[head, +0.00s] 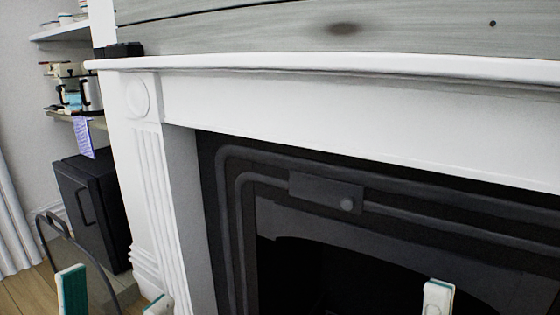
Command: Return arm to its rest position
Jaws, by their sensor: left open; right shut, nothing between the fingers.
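My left gripper (115,297) is at the bottom left edge of the head view. Its two fingertips, white with teal sides, stand wide apart with nothing seen between them. My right gripper (438,297) shows only as a white fingertip end at the bottom right, in front of the dark fireplace opening. It is shut and holds nothing. The rest of both arms is below the picture.
A white mantel (330,100) spans the view, with a dark fireplace insert (325,190) under it. A small black object (123,50) sits on its left end.

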